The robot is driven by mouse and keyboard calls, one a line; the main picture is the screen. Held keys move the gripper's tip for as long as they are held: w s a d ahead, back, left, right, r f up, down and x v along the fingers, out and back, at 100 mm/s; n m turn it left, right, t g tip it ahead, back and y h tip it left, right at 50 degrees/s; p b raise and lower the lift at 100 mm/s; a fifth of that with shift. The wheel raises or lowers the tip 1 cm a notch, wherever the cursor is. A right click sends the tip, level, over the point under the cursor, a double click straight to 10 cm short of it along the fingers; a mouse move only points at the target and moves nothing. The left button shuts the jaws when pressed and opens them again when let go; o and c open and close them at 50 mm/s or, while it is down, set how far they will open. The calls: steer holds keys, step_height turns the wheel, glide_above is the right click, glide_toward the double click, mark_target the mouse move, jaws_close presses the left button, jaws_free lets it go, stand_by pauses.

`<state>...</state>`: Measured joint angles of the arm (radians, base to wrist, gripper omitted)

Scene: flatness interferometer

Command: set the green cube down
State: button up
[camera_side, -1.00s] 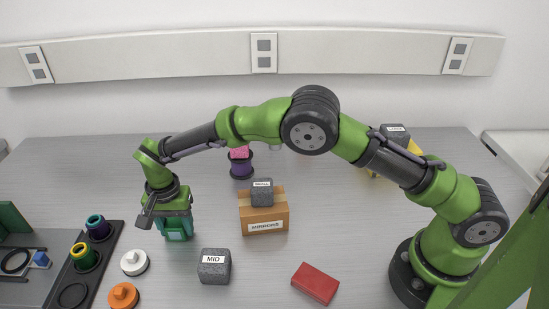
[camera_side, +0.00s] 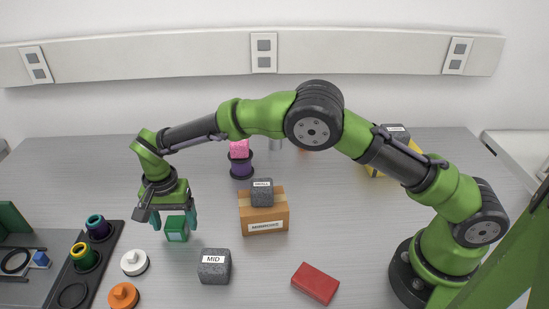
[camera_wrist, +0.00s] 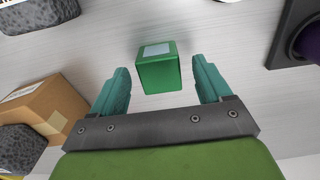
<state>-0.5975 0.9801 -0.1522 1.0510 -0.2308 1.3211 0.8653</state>
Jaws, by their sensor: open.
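The green cube (camera_side: 177,229) rests on the grey bench, left of the cardboard box in the side view. It has a pale label on one face. In the wrist view the green cube (camera_wrist: 158,70) lies just past my fingertips, centred between them. My gripper (camera_side: 175,219) is open above and around the sides of the cube. Its two teal fingers (camera_wrist: 160,78) are spread with a gap on each side of the cube.
A brown box (camera_side: 264,215) labelled MIRRORS, with a small grey block (camera_side: 262,192) on top, stands right of the cube. A grey MID block (camera_side: 214,266), white disc (camera_side: 134,262), orange disc (camera_side: 123,296) and red block (camera_side: 315,283) lie nearer.

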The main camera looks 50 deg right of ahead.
mark_target(175, 222)
step_height(175, 222, up, 10)
steer(key=f, duration=0.1)
steer(key=s+d+r+n+t+y, duration=0.1)
steer(key=s+d+r, duration=0.3)
steer(key=d+r, duration=0.4)
steer(key=s+d+r+n+t+y, duration=0.1)
steer(key=s+d+r+t, duration=0.1)
steer(key=s+d+r, duration=0.35)
steer(key=s+d+n+t, duration=0.3)
steer(key=s+d, duration=0.8)
steer(key=s, duration=0.4)
steer(key=shift+s+f+t, duration=0.3)
steer(key=shift+s+t, duration=0.1)
steer(key=shift+t, duration=0.2)
steer(key=shift+d, duration=0.1)
